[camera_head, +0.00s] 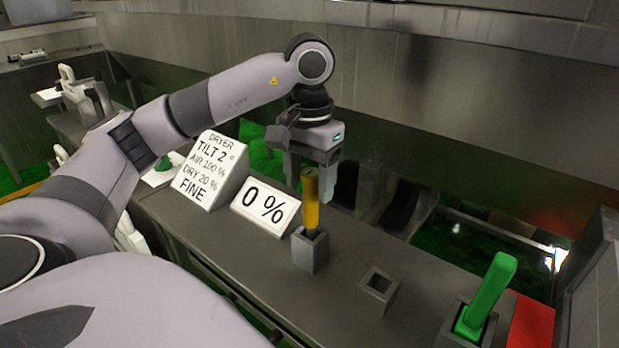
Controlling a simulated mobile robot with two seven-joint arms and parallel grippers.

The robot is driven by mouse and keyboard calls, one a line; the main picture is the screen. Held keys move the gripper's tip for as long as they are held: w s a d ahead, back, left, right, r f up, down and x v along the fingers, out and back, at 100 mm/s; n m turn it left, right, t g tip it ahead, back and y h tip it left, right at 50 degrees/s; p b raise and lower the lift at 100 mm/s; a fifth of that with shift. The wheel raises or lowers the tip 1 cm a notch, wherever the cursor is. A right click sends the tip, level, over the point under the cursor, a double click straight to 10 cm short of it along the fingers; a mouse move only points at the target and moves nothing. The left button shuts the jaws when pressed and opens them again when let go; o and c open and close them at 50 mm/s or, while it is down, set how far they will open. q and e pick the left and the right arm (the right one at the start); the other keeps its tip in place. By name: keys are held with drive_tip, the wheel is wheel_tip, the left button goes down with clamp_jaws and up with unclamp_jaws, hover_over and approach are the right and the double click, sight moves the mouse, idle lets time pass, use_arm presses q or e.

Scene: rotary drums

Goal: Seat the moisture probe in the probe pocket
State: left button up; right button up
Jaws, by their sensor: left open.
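The moisture probe, a yellow rod (311,205) with a dark lower end, stands upright in a small grey square holder (309,251) on the bench. A second small grey square socket (378,287), open and empty, sits to its right; it looks like the probe pocket. My left gripper (309,190) points down at the yellow rod. Its fingers are apart, one on each side of the rod's top. I cannot tell whether they touch it. My right gripper is not in view.
A sign reading "0 %" (265,207) and a dryer settings sign (207,171) stand left of the rod. A green lever (486,297) in a dark base and a red panel (530,322) are at right. The grey bench (345,255) is clear between the sockets.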

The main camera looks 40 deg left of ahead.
use_arm(q)
wheel_tip(320, 180, up, 7)
drive_tip(key=shift+r+p, duration=0.1)
drive_tip(key=shift+p, duration=1.05)
